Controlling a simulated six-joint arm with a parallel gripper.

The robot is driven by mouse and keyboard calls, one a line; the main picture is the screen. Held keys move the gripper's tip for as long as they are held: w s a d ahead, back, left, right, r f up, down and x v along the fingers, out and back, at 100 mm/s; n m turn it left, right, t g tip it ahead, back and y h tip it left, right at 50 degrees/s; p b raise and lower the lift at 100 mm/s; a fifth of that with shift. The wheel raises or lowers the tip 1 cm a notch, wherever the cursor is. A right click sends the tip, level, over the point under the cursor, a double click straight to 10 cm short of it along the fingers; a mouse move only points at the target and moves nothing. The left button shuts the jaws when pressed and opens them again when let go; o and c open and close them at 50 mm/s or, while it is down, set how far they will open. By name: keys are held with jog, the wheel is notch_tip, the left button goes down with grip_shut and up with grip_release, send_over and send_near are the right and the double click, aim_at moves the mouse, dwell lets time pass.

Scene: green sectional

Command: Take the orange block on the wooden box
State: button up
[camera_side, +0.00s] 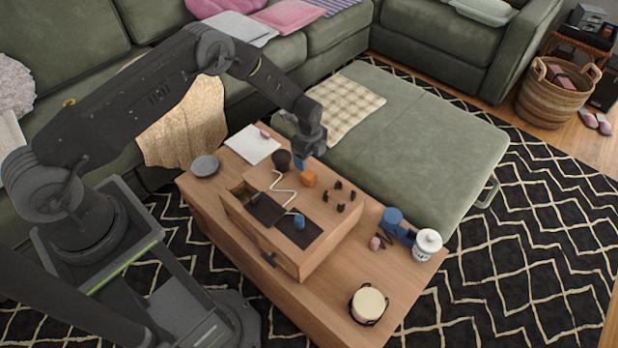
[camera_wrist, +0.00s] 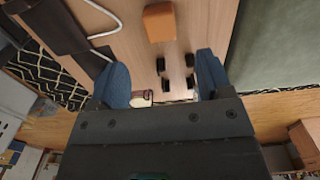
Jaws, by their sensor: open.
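The orange block (camera_side: 308,178) sits on top of the wooden box (camera_side: 312,258), toward its back edge. My gripper (camera_side: 301,162) is just above and beside the block in the side view. In the wrist view my gripper (camera_wrist: 162,60) has its two blue fingers spread apart with nothing held between them. The orange block (camera_wrist: 159,22) lies ahead of the fingertips near the top edge, roughly in line with the gap. The fingers do not appear to touch it. The exact height above the box is hard to tell.
Several small black pieces (camera_side: 340,195) stand close to the block. Dark flat panels (camera_side: 266,209) and a small blue object (camera_side: 299,221) lie toward the front. A lidded jar (camera_side: 428,244) stands farther right.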

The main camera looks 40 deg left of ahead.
aim_at(309, 174)
notch_tip(309, 174, down, 9)
jog(key=shift+a+r, duration=0.1)
dwell(0.4)
jog(key=c, duration=1)
